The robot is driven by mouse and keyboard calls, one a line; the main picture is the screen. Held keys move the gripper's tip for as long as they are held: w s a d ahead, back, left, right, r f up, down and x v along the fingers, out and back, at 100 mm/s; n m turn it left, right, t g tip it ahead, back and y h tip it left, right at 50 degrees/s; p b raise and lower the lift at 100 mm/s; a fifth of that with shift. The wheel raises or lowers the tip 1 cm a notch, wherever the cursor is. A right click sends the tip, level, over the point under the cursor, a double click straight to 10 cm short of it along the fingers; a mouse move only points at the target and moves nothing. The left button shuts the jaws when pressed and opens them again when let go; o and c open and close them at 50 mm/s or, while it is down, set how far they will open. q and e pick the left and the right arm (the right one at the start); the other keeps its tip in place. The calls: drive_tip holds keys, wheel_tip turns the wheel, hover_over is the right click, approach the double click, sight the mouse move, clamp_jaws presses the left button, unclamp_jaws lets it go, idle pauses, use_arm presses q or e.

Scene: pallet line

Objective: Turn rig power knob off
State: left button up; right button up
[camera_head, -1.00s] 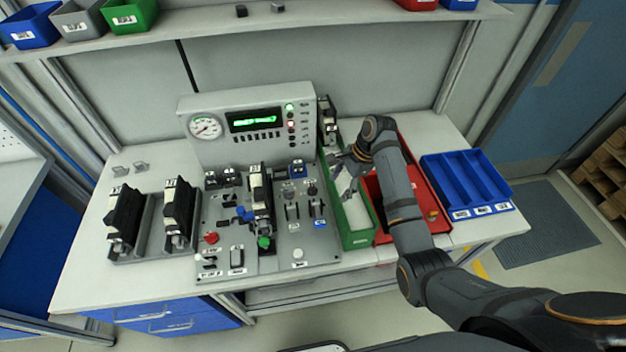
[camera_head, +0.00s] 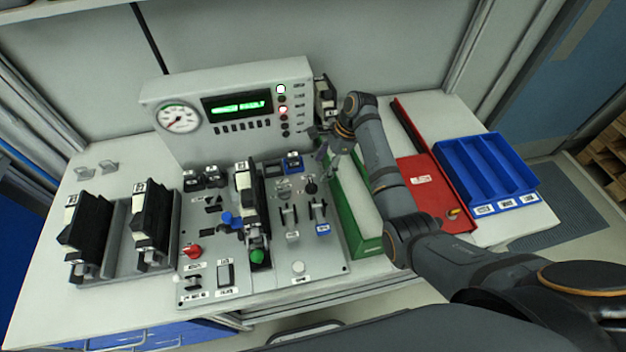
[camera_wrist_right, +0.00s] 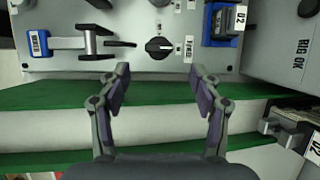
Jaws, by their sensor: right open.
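A round black knob (camera_wrist_right: 158,47) with a pale pointer mark and a label beside it is on the grey rig panel (camera_wrist_right: 140,68). In the head view this knob (camera_head: 310,186) is small, near the panel's right edge. My right gripper (camera_head: 326,154) is open and empty above the right edge of the rig. In the right wrist view its two fingers (camera_wrist_right: 160,88) are spread just short of the knob, one to each side in the picture, not touching it. My left gripper is not in view.
A lever clamp (camera_wrist_right: 85,44) and a blue connector (camera_wrist_right: 222,22) flank the knob. A green-walled tray (camera_head: 362,215), a red tray (camera_head: 425,182) and a blue bin (camera_head: 487,175) stand to the right. The display box (camera_head: 230,110) rises behind the panel.

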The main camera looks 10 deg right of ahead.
sight(312, 184)
drive_tip(key=x, duration=0.3)
drive_tip(key=shift+s+a+f, duration=0.2)
drive_tip(key=shift+s+f, duration=0.05)
drive_tip(key=x, duration=0.4)
drive_tip(key=shift+w, duration=0.2)
drive_tip(key=shift+f, duration=0.3)
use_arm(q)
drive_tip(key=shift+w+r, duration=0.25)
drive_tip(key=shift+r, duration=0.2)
use_arm(e)
drive_tip(key=shift+s, duration=0.1)
drive_tip(key=c, duration=1.1)
drive_tip(key=shift+c, duration=0.2)
